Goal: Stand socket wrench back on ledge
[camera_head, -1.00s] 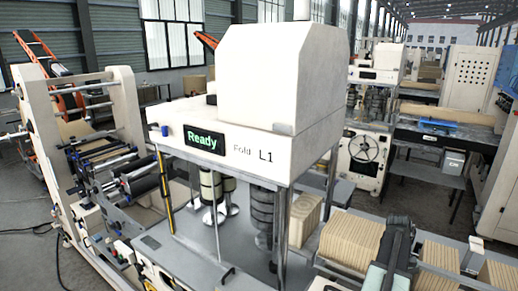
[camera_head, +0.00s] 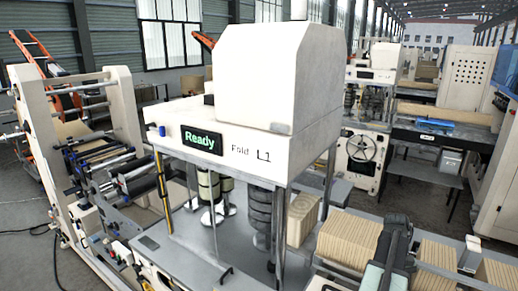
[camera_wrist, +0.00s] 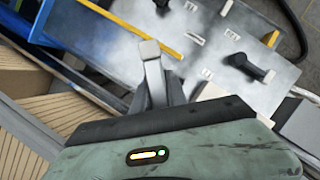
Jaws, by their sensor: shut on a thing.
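In the wrist view my gripper (camera_wrist: 156,98) is shut on a pale grey bar with a squared, lighter end (camera_wrist: 151,58). This looks like the socket wrench, but most of it is hidden between the dark fingers and behind the gripper body. The bar points away from the gripper, over a grey machine panel (camera_wrist: 210,75). In the head view my dark gripper (camera_head: 396,238) shows at the lower right, in front of the stacked kraft packs; the wrench cannot be made out there. I cannot tell which surface is the ledge.
In the wrist view a black-handled part (camera_wrist: 250,66) stands out from the panel, near yellow strips. Kraft stacks (camera_wrist: 27,135) lie at the left. In the head view the folding machine (camera_head: 240,150) reads "Ready", with kraft packs (camera_head: 348,238) at its right.

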